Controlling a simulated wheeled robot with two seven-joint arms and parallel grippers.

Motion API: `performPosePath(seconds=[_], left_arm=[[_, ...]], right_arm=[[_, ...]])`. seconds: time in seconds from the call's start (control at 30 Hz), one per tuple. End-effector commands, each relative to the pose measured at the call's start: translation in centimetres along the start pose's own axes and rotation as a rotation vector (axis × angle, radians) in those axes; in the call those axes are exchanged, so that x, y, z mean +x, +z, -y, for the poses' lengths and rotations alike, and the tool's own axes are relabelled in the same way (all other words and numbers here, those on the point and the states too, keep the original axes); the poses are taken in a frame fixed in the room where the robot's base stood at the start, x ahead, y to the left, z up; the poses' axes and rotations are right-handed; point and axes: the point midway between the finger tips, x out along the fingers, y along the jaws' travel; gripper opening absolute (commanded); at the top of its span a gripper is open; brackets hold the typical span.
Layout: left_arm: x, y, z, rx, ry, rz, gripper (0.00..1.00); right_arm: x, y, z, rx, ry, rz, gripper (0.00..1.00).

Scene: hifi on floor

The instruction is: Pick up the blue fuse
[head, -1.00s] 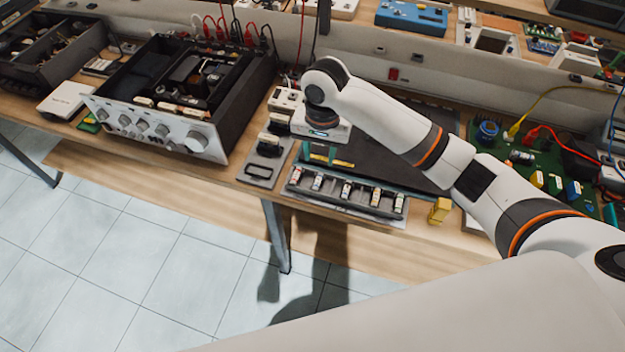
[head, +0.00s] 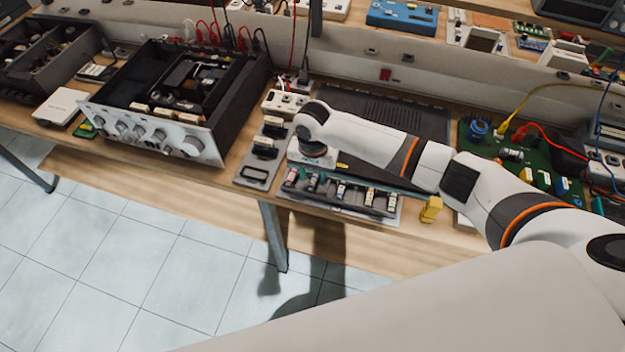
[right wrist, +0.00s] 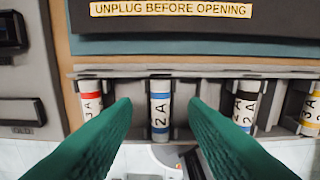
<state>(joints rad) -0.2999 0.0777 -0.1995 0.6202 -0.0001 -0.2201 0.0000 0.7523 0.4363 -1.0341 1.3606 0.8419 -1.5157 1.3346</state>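The blue fuse is a white cylinder with a blue band, marked 2A; in the right wrist view the blue fuse (right wrist: 160,108) sits upright in the fuse rack. My right gripper (right wrist: 160,125) is open, with one green finger on each side of it and gaps between fingers and fuse. In the head view the blue fuse (head: 312,183) is second from the left in the rack (head: 330,206), just below my right wrist. The right fingertips are mostly hidden there. My left gripper is not in view.
A red-banded fuse (right wrist: 91,100) and a black-banded fuse (right wrist: 245,102) flank it, with a yellow-banded fuse (right wrist: 311,112) farther right. A yellow block (head: 431,209) stands right of the rack. An open amplifier (head: 180,100) stands left.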

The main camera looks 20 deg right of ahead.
Motion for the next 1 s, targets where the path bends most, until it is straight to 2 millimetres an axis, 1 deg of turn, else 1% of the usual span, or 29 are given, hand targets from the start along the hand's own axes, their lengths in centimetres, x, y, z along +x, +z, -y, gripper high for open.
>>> performPosePath(seconds=[0.03, 0.1, 0.33, 0.5, 0.57, 0.6, 0.87, 0.97, 1.0], left_arm=[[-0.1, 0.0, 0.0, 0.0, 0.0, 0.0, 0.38], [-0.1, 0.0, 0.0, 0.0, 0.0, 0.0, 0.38], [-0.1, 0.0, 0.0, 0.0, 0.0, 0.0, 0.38], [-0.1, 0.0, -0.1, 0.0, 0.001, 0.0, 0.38], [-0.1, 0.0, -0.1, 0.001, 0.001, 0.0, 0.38], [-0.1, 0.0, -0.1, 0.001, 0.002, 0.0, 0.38], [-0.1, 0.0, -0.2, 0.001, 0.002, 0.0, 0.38], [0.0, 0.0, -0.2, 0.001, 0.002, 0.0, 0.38], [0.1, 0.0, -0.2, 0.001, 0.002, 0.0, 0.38]], right_arm=[[0.5, 0.0, 0.1, 0.001, -0.002, -0.001, 0.39], [0.9, -0.1, 0.0, 0.0, 0.0, 0.0, 0.39], [1.0, -0.1, 0.0, -0.001, 0.0, 0.0, 0.39], [1.0, 0.0, 0.0, -0.001, 0.0, 0.0, 0.12], [1.0, 0.0, 0.0, 0.0, 0.0, 0.0, 0.02], [1.0, 0.0, 0.0, 0.0, 0.0, 0.0, 0.0], [0.9, 0.0, 0.0, 0.0, 0.001, 0.001, 0.0], [0.1, 0.1, 0.0, 0.0, 0.003, 0.002, 0.0], [-0.4, 0.1, 0.0, -0.001, 0.003, 0.002, 0.0]])
